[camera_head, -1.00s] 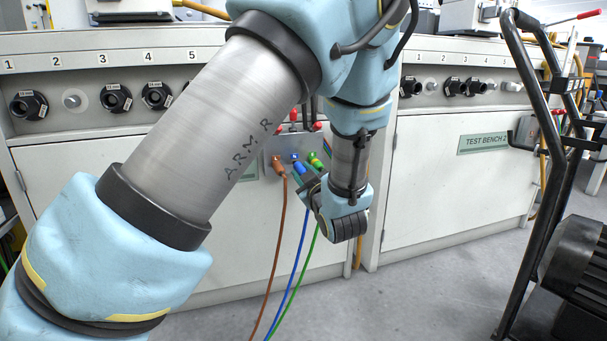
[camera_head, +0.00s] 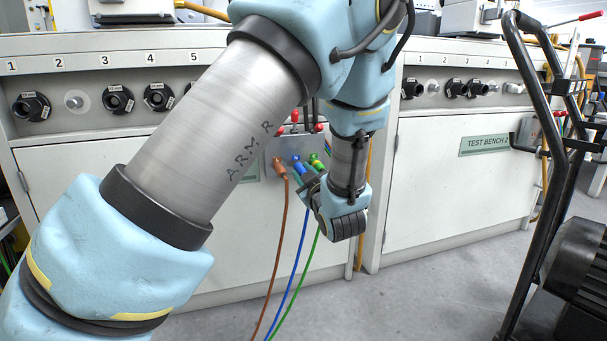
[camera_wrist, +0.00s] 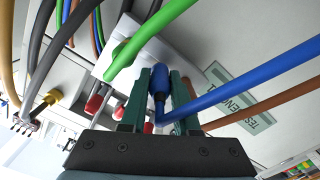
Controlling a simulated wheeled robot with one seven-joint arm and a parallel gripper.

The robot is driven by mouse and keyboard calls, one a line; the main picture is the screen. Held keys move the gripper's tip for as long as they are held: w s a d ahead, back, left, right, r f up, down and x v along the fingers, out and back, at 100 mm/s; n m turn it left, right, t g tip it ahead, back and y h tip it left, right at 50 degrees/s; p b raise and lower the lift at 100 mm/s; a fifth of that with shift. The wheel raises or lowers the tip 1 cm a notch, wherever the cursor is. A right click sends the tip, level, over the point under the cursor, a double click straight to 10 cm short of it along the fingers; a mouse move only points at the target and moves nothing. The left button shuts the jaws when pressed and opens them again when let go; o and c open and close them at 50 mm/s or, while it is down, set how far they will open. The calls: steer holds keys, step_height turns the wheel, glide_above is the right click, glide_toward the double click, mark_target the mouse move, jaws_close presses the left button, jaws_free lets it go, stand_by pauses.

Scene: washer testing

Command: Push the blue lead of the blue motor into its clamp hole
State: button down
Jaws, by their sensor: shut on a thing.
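The grey clamp box (camera_head: 285,146) is on the bench front, with red lever handles (camera_head: 294,117) on top. My gripper (camera_wrist: 160,80) is shut on the blue lead's plug (camera_wrist: 153,84), one dark green finger on each side. The plug's far end is against the clamp box (camera_wrist: 188,62) in the wrist view; how deep it sits in the hole is hidden. The blue lead (camera_wrist: 255,84) bends off to the right. In the head view the blue plug (camera_head: 298,163) shows between the brown plug (camera_head: 280,168) and the green plug (camera_head: 316,161), with my gripper (camera_head: 305,181) just below right.
The green lead (camera_wrist: 117,63) passes close on the left of my gripper, and the brown lead (camera_wrist: 255,112) on the right. More cables hang at upper left of the wrist view. A black trolley frame (camera_head: 545,190) and a dark motor (camera_head: 580,262) stand at right. The floor between is clear.

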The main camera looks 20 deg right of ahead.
steer(key=shift+w+d, duration=0.1)
steer(key=shift+w, duration=1)
stand_by(0.6)
steer(key=c, duration=0.6)
jaws_free()
steer(key=shift+s, duration=0.15)
steer(key=shift+s+a+p, duration=0.2)
steer(key=shift+s, duration=1.5)
steer(key=shift+s+a+p, duration=0.15)
steer(key=shift+s+a, duration=0.05)
steer(key=shift+s, duration=1.45)
